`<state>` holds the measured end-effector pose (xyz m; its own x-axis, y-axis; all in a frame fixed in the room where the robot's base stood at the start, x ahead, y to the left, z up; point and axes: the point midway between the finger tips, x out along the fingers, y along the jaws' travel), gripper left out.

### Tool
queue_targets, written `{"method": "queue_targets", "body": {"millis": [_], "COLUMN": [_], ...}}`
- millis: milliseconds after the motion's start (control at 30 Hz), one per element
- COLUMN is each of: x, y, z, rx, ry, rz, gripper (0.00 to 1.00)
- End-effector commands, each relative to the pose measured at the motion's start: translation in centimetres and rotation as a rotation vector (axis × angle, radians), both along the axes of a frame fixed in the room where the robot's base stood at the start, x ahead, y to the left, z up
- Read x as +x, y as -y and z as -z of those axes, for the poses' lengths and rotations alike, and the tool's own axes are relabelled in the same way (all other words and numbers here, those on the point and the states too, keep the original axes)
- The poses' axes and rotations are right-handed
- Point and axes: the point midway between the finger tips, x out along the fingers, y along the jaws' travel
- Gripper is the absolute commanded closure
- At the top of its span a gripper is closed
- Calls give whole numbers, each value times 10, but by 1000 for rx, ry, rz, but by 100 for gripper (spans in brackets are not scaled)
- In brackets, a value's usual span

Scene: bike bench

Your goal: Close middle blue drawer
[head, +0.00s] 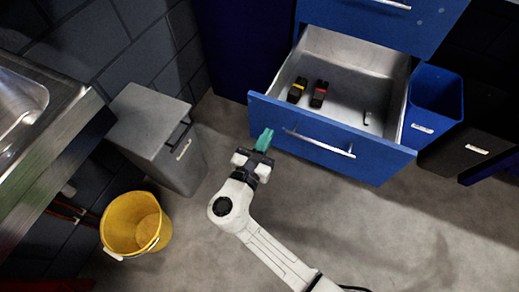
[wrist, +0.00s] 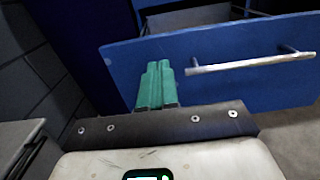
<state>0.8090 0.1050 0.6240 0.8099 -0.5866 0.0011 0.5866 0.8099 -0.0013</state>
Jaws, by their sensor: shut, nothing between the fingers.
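The blue drawer (head: 330,143) is pulled well out of the blue cabinet (head: 375,22). Its grey metal inside shows, and a silver bar handle (head: 318,143) runs across its front. In the wrist view the drawer front (wrist: 225,50) fills the upper right, with its handle (wrist: 250,63) to the right of my fingers. My gripper (head: 265,139) has green fingers, shut and empty, just in front of the left part of the drawer front. The fingertips (wrist: 156,68) overlap the drawer front in the wrist view; I cannot tell whether they touch it.
Inside the drawer lie two dark items with yellow (head: 297,90) and red (head: 319,94) bands, and a small metal piece (head: 367,118). A grey bin (head: 150,130) and yellow bucket (head: 133,225) stand left. A blue bin (head: 433,103) stands right of the drawer. Floor in front is clear.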

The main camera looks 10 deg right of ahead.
Motion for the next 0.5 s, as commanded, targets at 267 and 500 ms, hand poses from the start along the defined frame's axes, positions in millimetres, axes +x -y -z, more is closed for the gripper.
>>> {"method": "queue_targets", "body": {"millis": [267,500], "x": [41,58], "y": [31,43], "z": [2,1], "rx": [1,1], "ry": [1,0], "rz": [5,2], "gripper": [100,100]}}
